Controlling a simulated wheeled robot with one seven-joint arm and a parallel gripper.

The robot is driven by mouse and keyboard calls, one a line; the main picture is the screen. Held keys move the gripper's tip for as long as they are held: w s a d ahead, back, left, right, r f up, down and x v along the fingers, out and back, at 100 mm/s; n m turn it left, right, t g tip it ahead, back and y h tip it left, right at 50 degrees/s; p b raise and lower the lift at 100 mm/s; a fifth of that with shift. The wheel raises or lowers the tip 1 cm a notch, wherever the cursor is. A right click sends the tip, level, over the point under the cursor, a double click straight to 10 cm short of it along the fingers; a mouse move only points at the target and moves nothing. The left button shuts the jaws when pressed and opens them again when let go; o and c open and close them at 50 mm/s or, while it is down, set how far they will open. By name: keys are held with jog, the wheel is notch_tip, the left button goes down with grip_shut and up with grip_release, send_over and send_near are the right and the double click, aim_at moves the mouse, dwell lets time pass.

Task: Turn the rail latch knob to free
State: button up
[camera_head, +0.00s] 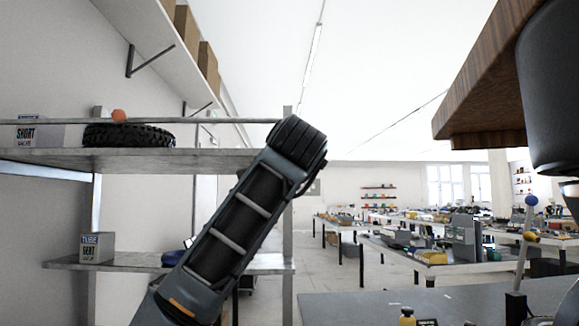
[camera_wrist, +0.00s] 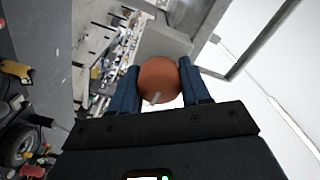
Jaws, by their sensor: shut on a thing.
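In the wrist view a round, brown-orange knob (camera_wrist: 160,76) with a small pale grey mark on its near side sits between the two blue fingers of my gripper (camera_wrist: 158,66). The fingers are shut on it, one on each side. The knob's mount and the rail behind it are hidden, so I cannot tell its latch position. The head view does not show my gripper; my dark arm slants up across the middle there. An orange ball (camera_head: 119,116) shows above the tyre at the upper left shelf; I cannot tell whether it is the knob.
In the head view a metal shelf unit (camera_head: 215,159) stands at left, with a black tyre (camera_head: 128,134) and a box (camera_head: 97,247). A wooden slab (camera_head: 478,100) hangs at upper right. A lever with a blue ball (camera_head: 531,201) stands at right. Cluttered benches lie beyond.

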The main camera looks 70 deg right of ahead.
dwell(0.3)
jog(key=o, duration=1)
jog(key=v, duration=0.7)
jog(key=shift+s+a+b, duration=0.2)
jog(key=shift+a+b, duration=0.1)
jog(key=shift+a, duration=0.1)
